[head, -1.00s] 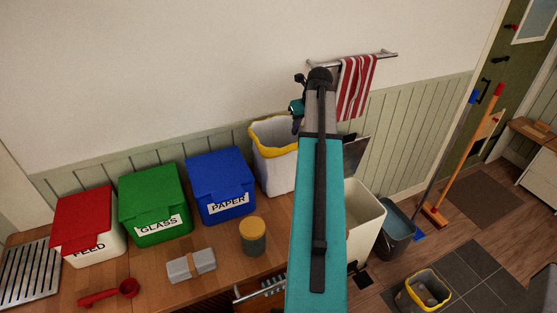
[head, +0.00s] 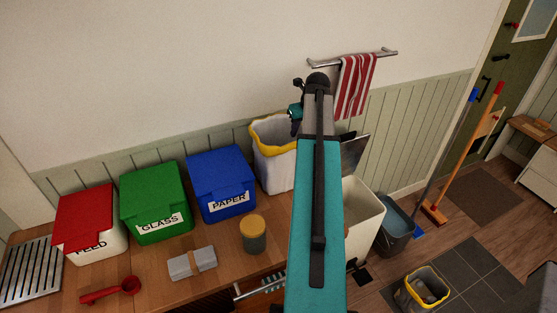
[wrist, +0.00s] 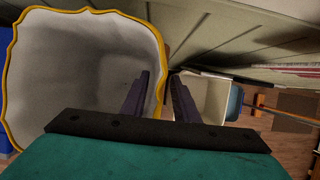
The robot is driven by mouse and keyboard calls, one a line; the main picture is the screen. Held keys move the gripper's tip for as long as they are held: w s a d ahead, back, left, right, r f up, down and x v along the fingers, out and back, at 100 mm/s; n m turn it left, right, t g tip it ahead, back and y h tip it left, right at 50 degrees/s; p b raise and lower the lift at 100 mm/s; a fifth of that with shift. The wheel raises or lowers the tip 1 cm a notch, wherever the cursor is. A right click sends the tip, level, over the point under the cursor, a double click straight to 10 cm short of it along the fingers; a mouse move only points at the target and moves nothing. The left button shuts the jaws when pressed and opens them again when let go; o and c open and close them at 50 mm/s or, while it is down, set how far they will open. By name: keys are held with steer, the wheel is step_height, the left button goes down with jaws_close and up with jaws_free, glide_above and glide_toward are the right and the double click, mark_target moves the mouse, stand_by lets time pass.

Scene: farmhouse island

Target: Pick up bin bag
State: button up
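The bin bag (head: 277,165) is a white, open-topped bag with a yellow rim. It stands upright on the wooden counter, right of the blue PAPER bin. In the wrist view the open mouth of the bag (wrist: 75,75) fills the left side. My gripper (wrist: 160,78) is open, its two dark fingers apart, with the right part of the yellow rim between them. One finger is over the inside of the bag and the other outside it. In the head view my gripper (head: 296,117) is at the bag's right rim, and my arm hides the bag's right side.
Green GLASS (head: 155,200) and red-lidded FEED (head: 88,222) bins stand left of the blue PAPER bin (head: 222,182). A yellow-lidded jar (head: 253,235) stands in front. A cream bin (head: 362,215) with its lid raised is right of my arm. A towel (head: 356,88) hangs above.

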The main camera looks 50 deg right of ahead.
steer(key=shift+f, duration=0.25)
stand_by(0.6)
steer(key=shift+c, duration=0.2)
jaws_close()
